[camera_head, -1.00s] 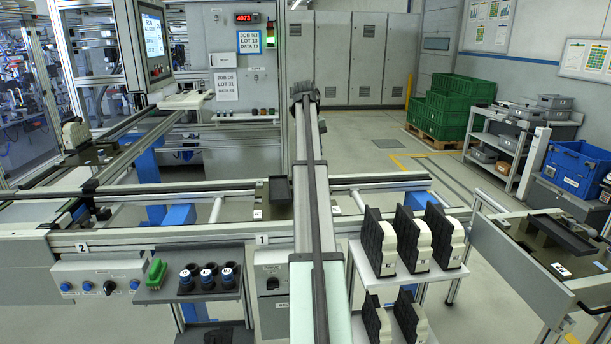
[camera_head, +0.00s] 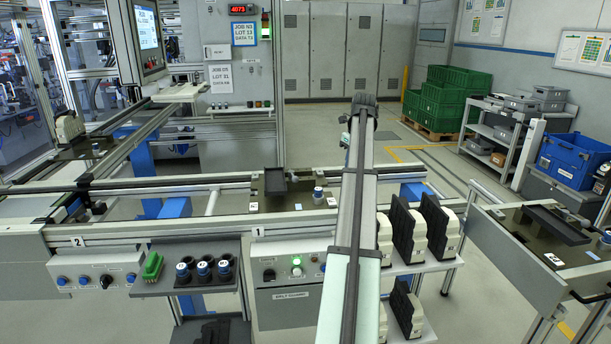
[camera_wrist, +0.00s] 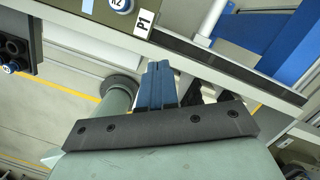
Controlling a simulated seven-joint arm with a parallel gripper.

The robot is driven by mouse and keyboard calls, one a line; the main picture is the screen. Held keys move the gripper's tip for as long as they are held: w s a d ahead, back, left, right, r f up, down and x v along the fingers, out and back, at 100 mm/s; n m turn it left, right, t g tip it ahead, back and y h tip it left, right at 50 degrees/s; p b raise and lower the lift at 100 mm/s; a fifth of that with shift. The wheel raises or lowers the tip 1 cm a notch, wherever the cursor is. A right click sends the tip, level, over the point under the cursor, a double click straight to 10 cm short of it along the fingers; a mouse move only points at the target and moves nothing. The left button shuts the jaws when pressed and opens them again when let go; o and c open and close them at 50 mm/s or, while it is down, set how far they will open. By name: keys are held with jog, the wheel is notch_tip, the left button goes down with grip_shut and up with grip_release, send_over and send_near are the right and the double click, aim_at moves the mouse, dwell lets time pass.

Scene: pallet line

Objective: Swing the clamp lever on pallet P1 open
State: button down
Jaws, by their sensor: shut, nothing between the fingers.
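Pallet P1 (camera_head: 250,206) lies on the conveyor behind the panel marked 1, with a dark raised holder (camera_head: 275,181) and a white-and-blue round piece (camera_head: 318,193) on it. In the wrist view its P1 label (camera_wrist: 145,20) and a round blue-topped piece (camera_wrist: 121,5) show at the top edge. I cannot make out the clamp lever or its position in either view. My gripper (camera_wrist: 160,66) shows in the wrist view, its blue fingers together and empty, apart from the P1 label. In the head view my own arm hides it.
Dark-and-white parts (camera_head: 440,228) stand on a shelf rack right of my arm. Another pallet's dark tray (camera_head: 556,223) is at the right. A dark holder (camera_head: 190,283) with blue-topped pieces and a green part (camera_head: 152,266) sits front left. Conveyor rails (camera_head: 210,184) border pallet P1.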

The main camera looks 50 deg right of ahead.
jog(key=w+a+r+n+t, duration=0.1)
jog(key=w+n+t, duration=0.15)
jog(key=n, duration=1.25)
jog(key=w+a+n+t, duration=0.2)
jog(key=w+n, duration=0.2)
jog(key=n, duration=1.1)
jog(key=shift+y, duration=0.3)
jog(key=x, duration=0.9)
jog(key=shift+w, duration=0.4)
jog(key=shift+w+a+f, duration=0.15)
jog(key=shift+w+a, duration=0.45)
jog(key=shift+w, duration=0.15)
jog(key=shift+w+a+f, duration=0.15)
jog(key=shift+w+a, duration=0.5)
jog(key=shift+w, duration=0.1)
